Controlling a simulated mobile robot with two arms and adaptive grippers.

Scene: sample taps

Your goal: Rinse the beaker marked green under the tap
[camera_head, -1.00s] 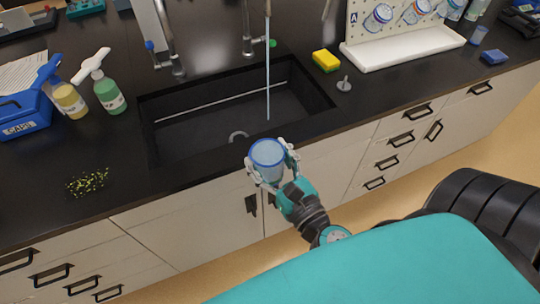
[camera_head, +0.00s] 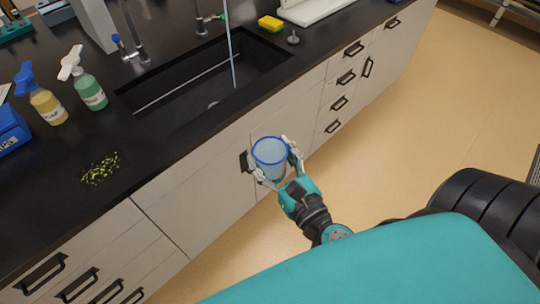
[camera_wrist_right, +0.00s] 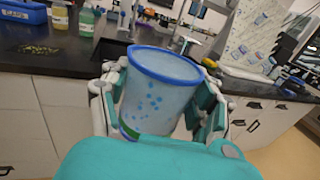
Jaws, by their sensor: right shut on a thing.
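My right gripper (camera_head: 277,165) is shut on a clear beaker (camera_head: 270,153) with a blue rim, held upright in front of the cabinet fronts, outside the sink. The beaker (camera_wrist_right: 158,95) fills the middle of the right wrist view; a small green mark shows low on its side, and blue dots show on its wall. A stream of water (camera_head: 231,50) falls from a tap (camera_head: 205,22) with a green handle mark into the black sink (camera_head: 165,100). A second tap (camera_head: 130,45) with a blue handle mark stands to its left. My left gripper is out of view.
Two spray bottles, one yellow (camera_head: 47,107) and one green (camera_head: 92,95), stand left of the sink. Green-yellow bits (camera_head: 101,169) lie on the counter. A yellow sponge (camera_head: 270,24) and a small grey stopper-like piece (camera_head: 292,39) are at the sink's right. Open floor lies right of the cabinets.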

